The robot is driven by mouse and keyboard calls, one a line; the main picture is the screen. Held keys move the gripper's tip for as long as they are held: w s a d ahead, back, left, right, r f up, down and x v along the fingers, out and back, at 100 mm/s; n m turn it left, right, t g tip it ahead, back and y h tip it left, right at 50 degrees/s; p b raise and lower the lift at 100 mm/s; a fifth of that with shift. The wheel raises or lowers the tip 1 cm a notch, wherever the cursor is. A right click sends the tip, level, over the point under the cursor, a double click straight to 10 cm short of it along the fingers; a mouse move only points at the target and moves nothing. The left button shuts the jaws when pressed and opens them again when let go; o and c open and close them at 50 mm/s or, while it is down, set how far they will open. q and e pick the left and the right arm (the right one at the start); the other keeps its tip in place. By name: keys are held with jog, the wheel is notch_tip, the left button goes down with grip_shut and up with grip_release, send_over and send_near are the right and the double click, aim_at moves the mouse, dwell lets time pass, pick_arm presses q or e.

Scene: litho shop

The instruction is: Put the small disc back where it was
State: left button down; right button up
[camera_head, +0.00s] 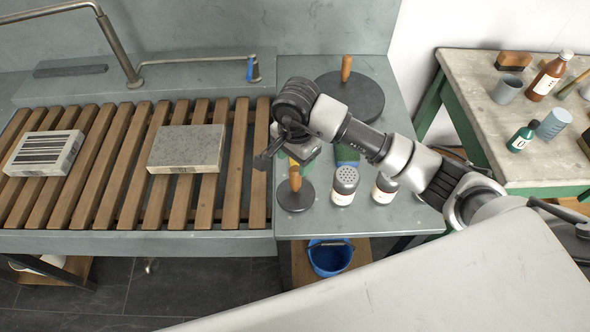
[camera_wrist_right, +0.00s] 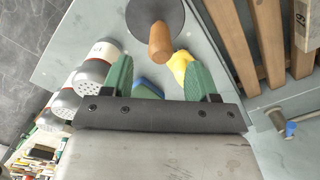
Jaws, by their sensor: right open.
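The small disc (camera_head: 295,202) is dark and round with an upright wooden handle. It lies flat on the grey bench top, right of the slatted rack. In the right wrist view the small disc (camera_wrist_right: 172,12) is at the top, its handle pointing down between the fingertips. My right gripper (camera_head: 294,166) is open and hangs just behind the small disc; its green fingers (camera_wrist_right: 158,78) are apart with no object held. A larger dark disc (camera_head: 362,100) with a similar handle lies at the back of the bench. My left gripper is not in view.
Shaker cans (camera_head: 344,186) stand right of the small disc. Something yellow (camera_wrist_right: 181,66) lies near the fingers. The slatted rack (camera_head: 113,165) holds a grey stone slab (camera_head: 187,148) and a striped block (camera_head: 43,152). A blue bucket (camera_head: 330,258) is below. Bottles stand on the right table (camera_head: 470,92).

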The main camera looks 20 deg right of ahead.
notch_tip(320, 180, up, 7)
jog(key=b, duration=0.1)
jog(key=shift+f, duration=0.15)
dwell(0.4)
